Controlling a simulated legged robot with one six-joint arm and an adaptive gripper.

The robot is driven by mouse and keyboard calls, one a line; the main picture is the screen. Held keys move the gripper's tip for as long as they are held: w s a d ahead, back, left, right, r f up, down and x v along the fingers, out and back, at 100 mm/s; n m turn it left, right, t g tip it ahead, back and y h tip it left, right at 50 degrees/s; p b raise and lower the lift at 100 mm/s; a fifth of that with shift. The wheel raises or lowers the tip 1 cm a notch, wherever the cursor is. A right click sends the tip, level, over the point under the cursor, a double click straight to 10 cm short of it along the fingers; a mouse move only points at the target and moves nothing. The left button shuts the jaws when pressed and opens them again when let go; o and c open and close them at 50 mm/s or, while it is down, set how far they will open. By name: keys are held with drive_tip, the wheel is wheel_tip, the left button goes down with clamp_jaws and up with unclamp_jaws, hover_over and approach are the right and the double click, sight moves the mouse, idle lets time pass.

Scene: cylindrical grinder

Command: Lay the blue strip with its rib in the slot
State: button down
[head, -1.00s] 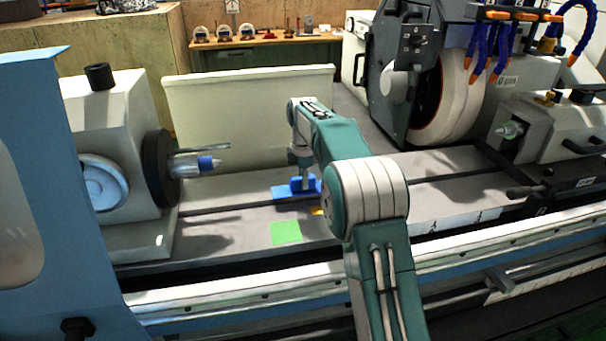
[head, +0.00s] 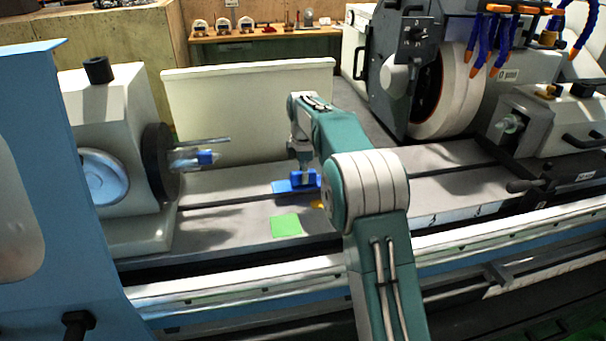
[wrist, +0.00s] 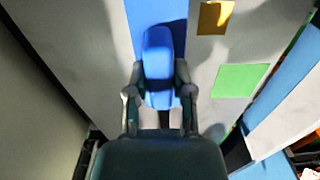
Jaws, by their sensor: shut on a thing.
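My gripper (wrist: 160,95) is shut on the blue strip (wrist: 158,55), one finger on each side of it. In the head view my gripper (head: 304,174) points down over the grey machine bed (head: 225,222), with the blue strip (head: 309,181) at its tip. A flat blue patch (head: 281,187) shows on the bed just left of the strip; it also shows beyond the strip in the wrist view (wrist: 142,12). A dark slot (head: 225,203) runs lengthwise along the bed. The strip's rib is hidden, and I cannot tell whether the strip touches the bed.
A green square (head: 286,225) and a small yellow patch (wrist: 214,17) lie on the bed nearby. A headstock (head: 110,150) with a spindle stands left, the grinding wheel (head: 455,95) right. A cream panel (head: 245,115) rises behind the bed. The bed left of the green square is clear.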

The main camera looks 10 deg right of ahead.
drive_tip(key=shift+f, duration=1.2)
idle(0.6)
drive_tip(key=shift+c, duration=2.1)
unclamp_jaws()
drive_tip(key=shift+r, duration=0.1)
wheel_tip(320, 180, up, 11)
drive_tip(key=shift+w+f, duration=0.1)
drive_tip(key=shift+r, duration=0.45)
